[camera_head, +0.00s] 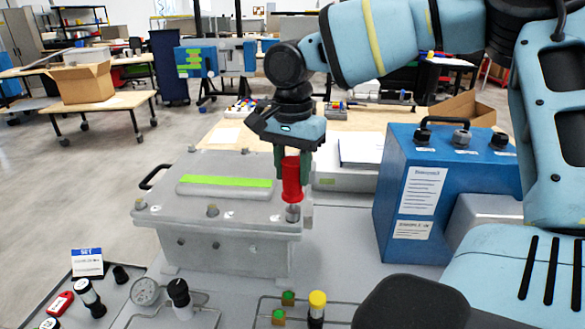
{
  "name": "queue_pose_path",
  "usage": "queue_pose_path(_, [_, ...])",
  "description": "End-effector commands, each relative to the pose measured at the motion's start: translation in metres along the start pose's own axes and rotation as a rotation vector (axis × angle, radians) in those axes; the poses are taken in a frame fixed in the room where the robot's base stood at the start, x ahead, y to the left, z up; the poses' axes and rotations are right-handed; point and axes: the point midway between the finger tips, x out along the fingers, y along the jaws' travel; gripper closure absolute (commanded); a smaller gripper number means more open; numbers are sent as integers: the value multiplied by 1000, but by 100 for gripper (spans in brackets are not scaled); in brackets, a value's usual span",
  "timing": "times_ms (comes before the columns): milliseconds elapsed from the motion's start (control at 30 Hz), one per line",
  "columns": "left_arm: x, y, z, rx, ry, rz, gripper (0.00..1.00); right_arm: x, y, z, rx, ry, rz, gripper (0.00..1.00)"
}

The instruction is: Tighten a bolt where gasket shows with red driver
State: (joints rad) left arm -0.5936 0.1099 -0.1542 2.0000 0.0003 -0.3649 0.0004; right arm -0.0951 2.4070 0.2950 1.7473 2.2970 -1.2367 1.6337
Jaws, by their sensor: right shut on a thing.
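My right gripper (292,168) points down and is shut on the red driver (292,180). The driver stands upright over the front right corner of the grey analyser box (232,250). Its metal socket end is at the bolt position there and seems to touch or cover the bolt, which is hidden. Other bolts show at the lid's front middle (212,209), front left (140,203) and back edge. A green strip (227,181) lies along the lid's raised bar. I cannot make out clearly where gasket shows. My left gripper is not in view.
A blue instrument box (405,185) with black knobs and a handle stands close on the right. A yellow-capped tool (317,302) stands in front. A round gauge (145,291) and a black knob (179,290) are at the front left. A side handle (153,176) sticks out left.

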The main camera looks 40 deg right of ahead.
Motion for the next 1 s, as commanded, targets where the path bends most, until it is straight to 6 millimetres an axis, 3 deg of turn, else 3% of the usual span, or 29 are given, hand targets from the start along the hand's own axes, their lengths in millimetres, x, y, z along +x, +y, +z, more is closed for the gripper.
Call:
queue_pose_path(100, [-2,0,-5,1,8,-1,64,-15,-1,0,0,8,-14,100])
queue_pose_path(1000, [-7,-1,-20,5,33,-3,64,-51,-1,0,0,7,-11,100])
